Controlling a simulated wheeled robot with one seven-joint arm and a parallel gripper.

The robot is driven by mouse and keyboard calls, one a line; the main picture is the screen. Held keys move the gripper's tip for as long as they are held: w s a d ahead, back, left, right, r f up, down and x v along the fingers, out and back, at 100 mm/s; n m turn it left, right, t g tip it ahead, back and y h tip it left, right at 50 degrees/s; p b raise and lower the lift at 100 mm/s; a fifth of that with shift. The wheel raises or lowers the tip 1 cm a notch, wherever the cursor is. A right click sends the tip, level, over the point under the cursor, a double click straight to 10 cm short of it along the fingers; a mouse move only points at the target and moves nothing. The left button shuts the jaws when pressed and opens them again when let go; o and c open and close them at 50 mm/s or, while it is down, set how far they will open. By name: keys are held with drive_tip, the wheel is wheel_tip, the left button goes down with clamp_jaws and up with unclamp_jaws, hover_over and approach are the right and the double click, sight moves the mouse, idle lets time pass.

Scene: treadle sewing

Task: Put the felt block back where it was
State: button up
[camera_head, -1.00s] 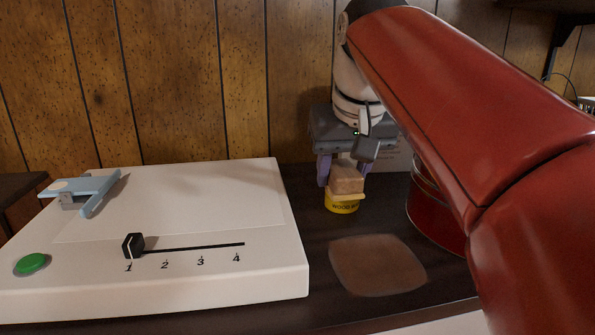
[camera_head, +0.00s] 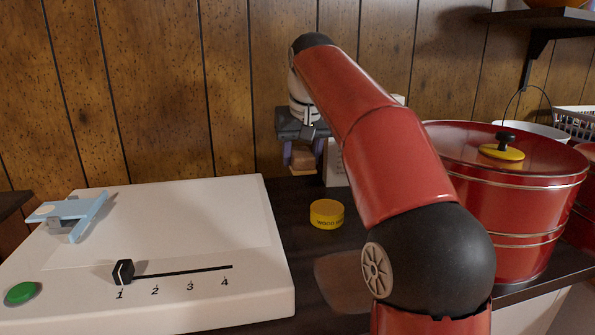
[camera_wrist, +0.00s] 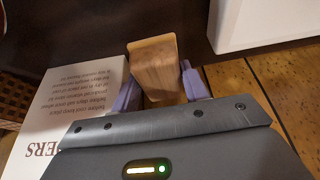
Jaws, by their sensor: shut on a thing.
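The felt block (camera_wrist: 157,67) is a wood-grained block with a paler edge, held between my gripper's purple fingers in the wrist view. My gripper (camera_wrist: 158,88) is shut on it. In the head view the block (camera_head: 302,160) shows small below my gripper (camera_head: 302,158), at the back of the dark table near the panelled wall. It is behind and left of the yellow tin (camera_head: 327,215) and looks raised, though its height over the table is hard to tell. A white lettered box (camera_head: 334,166) stands just right of the gripper, partly hidden by my arm.
The white machine (camera_head: 170,240) with slider and green button (camera_head: 20,293) fills the left. A red lidded drum (camera_head: 515,210) stands right. A brown flat patch (camera_head: 340,280) lies in front of the tin, partly behind my arm. The dark tabletop between machine and tin is bare.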

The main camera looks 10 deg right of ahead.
sight(298, 148)
drive_tip(key=w+p, duration=0.1)
drive_tip(key=w, duration=0.2)
drive_tip(key=shift+f+b, duration=0.75)
drive_tip(key=shift+f, duration=0.15)
drive_tip(key=shift+s+f+b, duration=0.1)
drive_tip(key=shift+f+b, duration=0.25)
drive_tip(key=shift+f, duration=0.6)
drive_tip(key=shift+w+f, duration=0.2)
drive_tip(key=shift+f, duration=1.25)
drive_tip(key=shift+f, duration=0.1)
drive_tip(key=shift+f+b, duration=0.15)
drive_tip(key=shift+b, duration=0.15)
drive_tip(key=o, duration=0.9)
